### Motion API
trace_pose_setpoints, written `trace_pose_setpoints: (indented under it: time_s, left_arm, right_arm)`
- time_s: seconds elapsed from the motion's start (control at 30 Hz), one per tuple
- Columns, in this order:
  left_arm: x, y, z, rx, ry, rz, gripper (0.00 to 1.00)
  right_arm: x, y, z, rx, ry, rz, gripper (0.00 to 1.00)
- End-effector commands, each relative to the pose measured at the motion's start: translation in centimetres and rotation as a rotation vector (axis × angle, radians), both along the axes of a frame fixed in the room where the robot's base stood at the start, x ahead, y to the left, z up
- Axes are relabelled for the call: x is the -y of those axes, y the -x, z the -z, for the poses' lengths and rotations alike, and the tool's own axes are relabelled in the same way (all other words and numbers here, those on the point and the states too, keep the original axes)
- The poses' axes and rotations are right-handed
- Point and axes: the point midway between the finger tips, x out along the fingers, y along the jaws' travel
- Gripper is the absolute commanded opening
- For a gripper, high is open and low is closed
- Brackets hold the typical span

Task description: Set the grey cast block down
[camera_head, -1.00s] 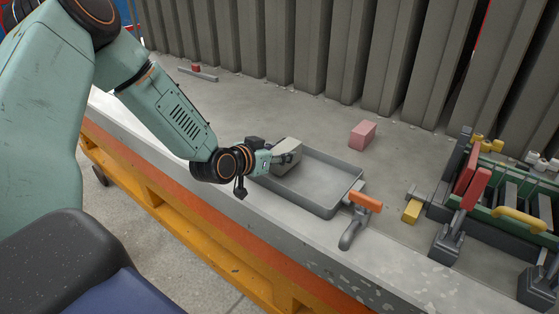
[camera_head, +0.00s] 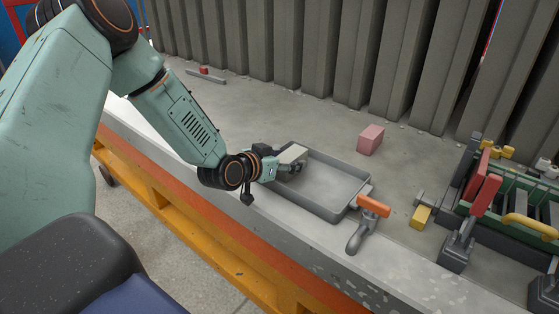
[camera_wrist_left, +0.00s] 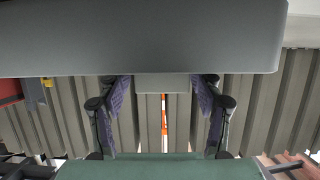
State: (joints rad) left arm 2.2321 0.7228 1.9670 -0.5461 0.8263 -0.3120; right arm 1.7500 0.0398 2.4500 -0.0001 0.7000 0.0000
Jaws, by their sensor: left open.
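The grey cast block (camera_head: 292,153) is at the left end of the shallow grey tray (camera_head: 337,217) in the head view. I cannot tell whether it rests on the tray floor. My left gripper (camera_head: 284,165) is at the block's near side, its fingers partly hidden against it. In the left wrist view a wide grey body, seemingly the block (camera_wrist_left: 140,38), fills the top. A small grey part of it reaches down between the two purple-padded fingers (camera_wrist_left: 163,100). The fingers are open, with thin gaps beside that part. My right gripper is not in view.
A valve-like grey fitting with an orange handle (camera_head: 374,206) stands at the tray's right end. A pink block (camera_head: 370,139) lies behind it. A green rack with red and yellow parts (camera_head: 510,200) is at right. Ribbed grey panels (camera_head: 300,50) close off the back.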

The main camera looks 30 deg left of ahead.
Motion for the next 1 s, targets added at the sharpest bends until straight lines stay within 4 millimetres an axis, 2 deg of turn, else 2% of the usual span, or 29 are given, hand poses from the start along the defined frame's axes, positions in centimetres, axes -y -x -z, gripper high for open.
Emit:
trace_pose_setpoints:
  time_s: [0.43,1.0]
  left_arm:
    - [-0.4,4.6,-2.3,0.0,0.007,-0.004,0.65]
    - [-0.9,9.8,-4.4,-0.001,0.004,-0.002,0.65]
  right_arm:
    - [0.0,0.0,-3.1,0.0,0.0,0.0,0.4]
    - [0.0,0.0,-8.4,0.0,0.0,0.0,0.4]
